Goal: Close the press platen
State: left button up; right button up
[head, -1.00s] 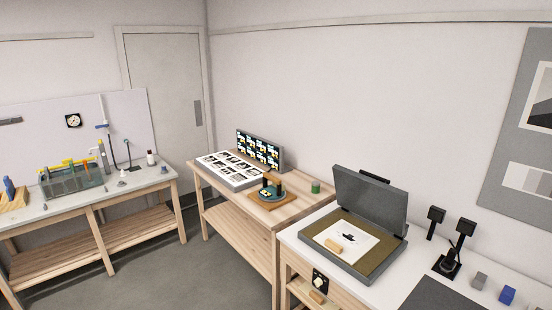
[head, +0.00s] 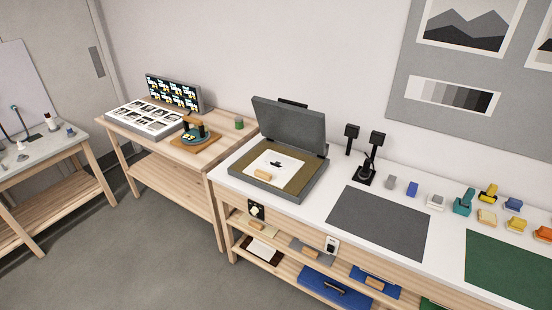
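The press stands at the left end of the white-topped bench in the head view. Its grey platen (head: 289,125) is raised, tilted up and back from the base. The press base (head: 312,188) has a dark grey rim and a brown bed (head: 243,172). A white sheet with a dark print (head: 283,170) lies on the bed. A small wooden block (head: 263,175) sits at the front of the sheet. Neither of my grippers is in view.
A grey mat (head: 378,222) and a black two-headed stand (head: 366,172) are right of the press on the white bench (head: 330,215). Several small coloured items and a green mat (head: 510,262) lie farther right. A wooden table (head: 205,150) stands left. Grey floor is clear in front.

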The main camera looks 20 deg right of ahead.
aim_at(285, 122)
jog(key=z, duration=2.4)
jog(key=i, duration=1.55)
jog(key=u, duration=2.7)
